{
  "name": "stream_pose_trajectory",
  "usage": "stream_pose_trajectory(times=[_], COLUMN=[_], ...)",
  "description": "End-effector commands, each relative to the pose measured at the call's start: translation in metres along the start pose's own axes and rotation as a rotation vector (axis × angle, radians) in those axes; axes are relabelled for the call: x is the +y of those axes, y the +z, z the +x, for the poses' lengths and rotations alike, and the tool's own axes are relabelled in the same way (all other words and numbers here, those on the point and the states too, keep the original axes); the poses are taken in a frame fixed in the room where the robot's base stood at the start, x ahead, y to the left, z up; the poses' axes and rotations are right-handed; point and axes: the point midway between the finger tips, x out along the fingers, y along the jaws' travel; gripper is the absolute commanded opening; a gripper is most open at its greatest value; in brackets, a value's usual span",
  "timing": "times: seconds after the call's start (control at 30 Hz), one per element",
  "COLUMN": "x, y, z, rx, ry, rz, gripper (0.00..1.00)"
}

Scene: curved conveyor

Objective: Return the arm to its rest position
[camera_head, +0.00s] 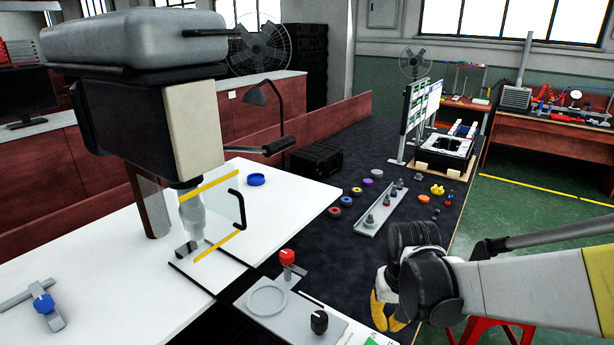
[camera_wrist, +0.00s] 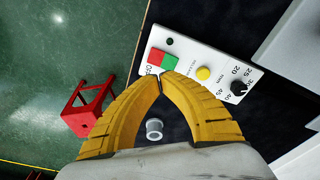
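My gripper (camera_head: 388,318) is at the lower right in the head view, over the near right edge of the dark table. My arm reaches in from the right edge of the picture. In the wrist view its two yellow fingers (camera_wrist: 161,77) curve together and meet at the tips, with nothing visible pinched there. A small grey cylindrical piece (camera_wrist: 154,129) shows through the gap behind the tips; it appears to lie below the fingers, apart from them. Beyond the tips is a white control panel (camera_wrist: 200,72) with red, green and yellow buttons and a black dial.
The dark table (camera_head: 345,150) holds several small coloured parts, a grey tray (camera_head: 381,208) and a black box (camera_head: 316,160). A press-like machine (camera_head: 150,110) stands at left on a white surface. Red stools (camera_wrist: 88,108) stand on the green floor (camera_head: 540,215) at right.

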Motion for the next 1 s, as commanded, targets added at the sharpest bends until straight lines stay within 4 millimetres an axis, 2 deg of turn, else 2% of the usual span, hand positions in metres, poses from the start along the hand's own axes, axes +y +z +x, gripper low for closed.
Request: stream_pose_trajectory(times=[0.03,0.2,0.4,0.67,1.0], x=[0.001,0.003,0.006,0.008,0.009], y=[0.009,0.033,0.067,0.096,0.101], z=[-0.017,-0.067,-0.105,-0.124,-0.126], rx=[0.036,0.177,0.341,0.486,0.512], ry=[-0.003,-0.013,-0.02,-0.022,-0.022], rz=[-0.006,-0.03,-0.056,-0.08,-0.084], gripper=[0.0,0.0,0.0,0.0,0.0])
